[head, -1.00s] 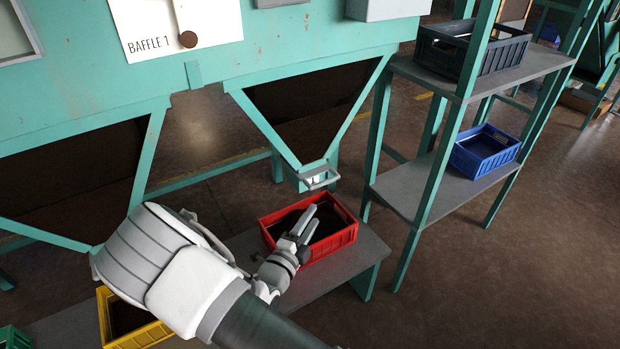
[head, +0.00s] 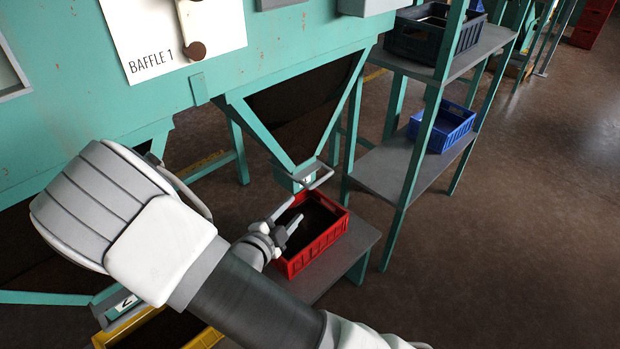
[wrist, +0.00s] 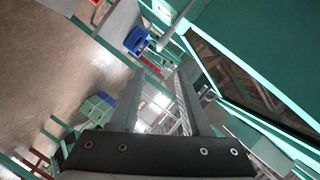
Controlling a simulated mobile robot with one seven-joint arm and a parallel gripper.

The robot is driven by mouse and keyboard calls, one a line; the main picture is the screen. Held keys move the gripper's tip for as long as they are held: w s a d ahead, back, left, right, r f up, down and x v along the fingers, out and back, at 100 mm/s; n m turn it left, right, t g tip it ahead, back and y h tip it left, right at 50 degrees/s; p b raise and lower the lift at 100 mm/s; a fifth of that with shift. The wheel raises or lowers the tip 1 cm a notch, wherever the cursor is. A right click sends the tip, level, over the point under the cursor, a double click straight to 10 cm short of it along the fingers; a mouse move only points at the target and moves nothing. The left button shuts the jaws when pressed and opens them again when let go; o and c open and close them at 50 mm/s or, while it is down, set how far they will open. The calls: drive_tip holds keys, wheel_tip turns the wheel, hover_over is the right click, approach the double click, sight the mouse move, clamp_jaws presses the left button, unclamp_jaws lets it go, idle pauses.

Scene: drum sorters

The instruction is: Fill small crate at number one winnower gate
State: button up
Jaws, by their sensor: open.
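The number one gate (head: 306,178) sits at the foot of a teal hopper, with a grey bar handle (head: 319,179) sticking out. A red crate (head: 318,249) stands on the bench just below it; its inside is dark, and I cannot tell whether that is material or shade. My gripper (head: 293,213) is open and empty, over the crate's left side and just below the gate. In the wrist view its two fingers (wrist: 158,95) stand apart with nothing between them.
A yellow crate (head: 205,340) stands under the number two gate (head: 124,303), partly behind my arm. A shelf at right holds a dark blue crate (head: 408,43) above and a blue crate (head: 455,128) below. Floor at right is clear.

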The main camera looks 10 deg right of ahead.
sight(318, 183)
drive_tip(key=b+x, duration=0.4)
drive_tip(key=x, duration=1.3)
drive_tip(key=shift+w+f, duration=0.1)
drive_tip(key=shift+w, duration=0.05)
clamp_jaws()
idle(0.8)
